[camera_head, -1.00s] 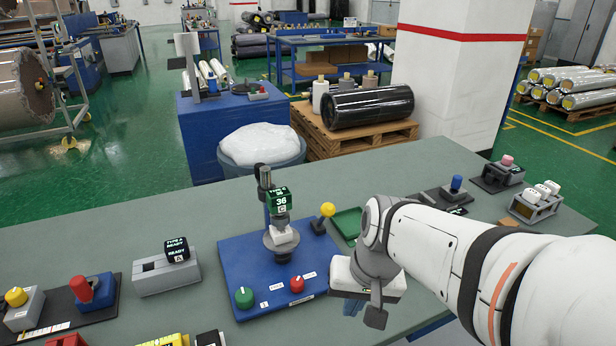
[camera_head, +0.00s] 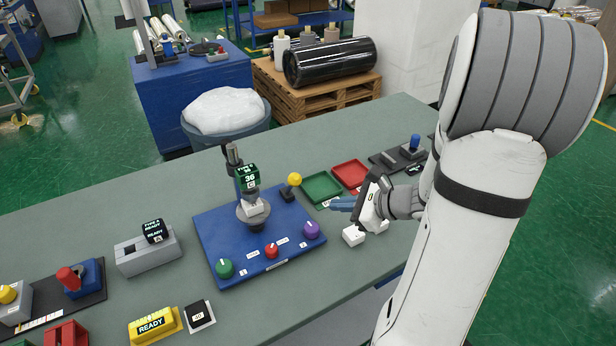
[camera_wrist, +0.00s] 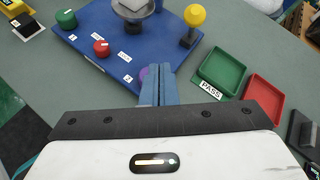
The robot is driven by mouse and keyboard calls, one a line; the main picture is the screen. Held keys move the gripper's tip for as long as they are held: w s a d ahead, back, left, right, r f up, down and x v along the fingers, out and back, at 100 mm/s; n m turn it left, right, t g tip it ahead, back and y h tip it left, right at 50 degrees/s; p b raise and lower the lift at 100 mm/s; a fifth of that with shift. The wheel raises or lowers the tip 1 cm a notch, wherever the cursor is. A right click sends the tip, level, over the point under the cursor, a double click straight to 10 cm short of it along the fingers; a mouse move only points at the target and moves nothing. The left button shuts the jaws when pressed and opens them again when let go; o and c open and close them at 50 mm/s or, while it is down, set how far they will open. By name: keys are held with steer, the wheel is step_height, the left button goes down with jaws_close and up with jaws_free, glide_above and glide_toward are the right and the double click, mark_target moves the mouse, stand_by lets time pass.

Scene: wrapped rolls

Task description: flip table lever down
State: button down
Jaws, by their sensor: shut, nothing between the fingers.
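A yellow-ball lever (camera_head: 294,181) stands upright at the right back of the blue control board (camera_head: 205,236). It also shows in the wrist view (camera_wrist: 194,17), ahead and slightly right of my fingers. My gripper (camera_head: 334,203) is shut and empty, its blue fingers pointing left toward the board, to the right of and nearer than the lever. In the wrist view my gripper (camera_wrist: 158,70) shows its fingers together, partly covering the purple knob (camera_wrist: 143,73). Fingers and lever look apart.
The board also bears a green knob (camera_head: 224,268), a red knob (camera_head: 271,250) and a display post (camera_head: 248,176). Green (camera_head: 321,187) and red (camera_head: 351,174) trays lie right of the lever. A blue-topped lever (camera_head: 414,143) stands farther right.

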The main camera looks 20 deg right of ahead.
steer(key=d+m+t, duration=0.1)
steer(key=d, duration=0.1)
steer(key=w+d+m+h, duration=0.1)
steer(key=m, duration=0.1)
steer(key=shift+d+f+t, duration=0.15)
steer(key=shift+d+t, duration=0.2)
steer(key=shift+t, duration=0.05)
steer(key=shift+w, duration=0.1)
steer(key=p, duration=0.3)
glide_toward(291, 185)
steer(key=w+f, duration=0.4)
steer(key=shift+w+a+r+p, duration=0.15)
steer(key=shift+w+a+p, duration=0.1)
steer(key=shift+w+p, duration=0.1)
